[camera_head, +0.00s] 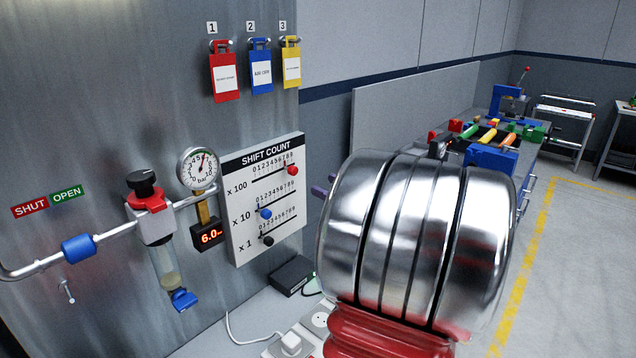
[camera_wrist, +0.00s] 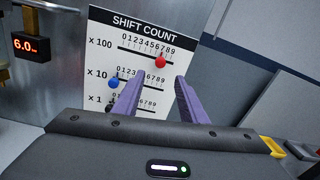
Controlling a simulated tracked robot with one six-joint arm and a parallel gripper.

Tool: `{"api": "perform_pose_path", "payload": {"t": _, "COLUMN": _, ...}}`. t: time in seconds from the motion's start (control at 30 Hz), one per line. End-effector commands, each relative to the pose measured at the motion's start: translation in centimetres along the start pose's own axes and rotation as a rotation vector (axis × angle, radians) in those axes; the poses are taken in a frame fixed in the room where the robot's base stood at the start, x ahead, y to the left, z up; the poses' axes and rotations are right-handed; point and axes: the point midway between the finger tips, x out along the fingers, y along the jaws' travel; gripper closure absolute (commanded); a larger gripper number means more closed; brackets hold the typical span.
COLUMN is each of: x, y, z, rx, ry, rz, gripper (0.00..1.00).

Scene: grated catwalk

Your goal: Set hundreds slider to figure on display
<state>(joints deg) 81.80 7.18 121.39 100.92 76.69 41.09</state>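The white SHIFT COUNT board (camera_head: 238,205) is on the metal wall, also upper middle in the wrist view (camera_wrist: 101,62). Its x 100 row has a red knob (camera_head: 292,170) near the high-digit end; the exact digit is unclear. The red knob (camera_wrist: 160,62) appears just beyond and between my fingertips in the wrist view, apparently untouched. A small display (camera_head: 209,236) left of the board shows red digits reading about 6.0; it also shows in the wrist view (camera_wrist: 31,47). My gripper (camera_wrist: 160,76) has two purple fingers, open and empty. In the head view my arm hides most of it.
A blue knob (camera_head: 266,213) and black knob (camera_head: 268,240) sit toward the low end of the rows below. A pressure gauge (camera_head: 198,169) and pipe with valve (camera_head: 147,195) stand left. Red, blue and yellow tags (camera_head: 261,75) hang above. A black box (camera_head: 292,276) lies below.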

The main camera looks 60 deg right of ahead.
Motion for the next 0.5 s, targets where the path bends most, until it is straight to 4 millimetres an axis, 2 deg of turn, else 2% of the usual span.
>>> {"api": "perform_pose_path", "payload": {"t": 0.2, "x": -2.2, "y": -0.1, "z": 0.0, "rx": 0.0, "ry": 0.001, "rz": -0.001, "gripper": 0.62}}
{"api": "perform_pose_path", "payload": {"t": 0.5, "x": -2.5, "y": 0.0, "z": 0.0, "rx": 0.0, "ry": 0.0, "rz": 0.0, "gripper": 0.62}}
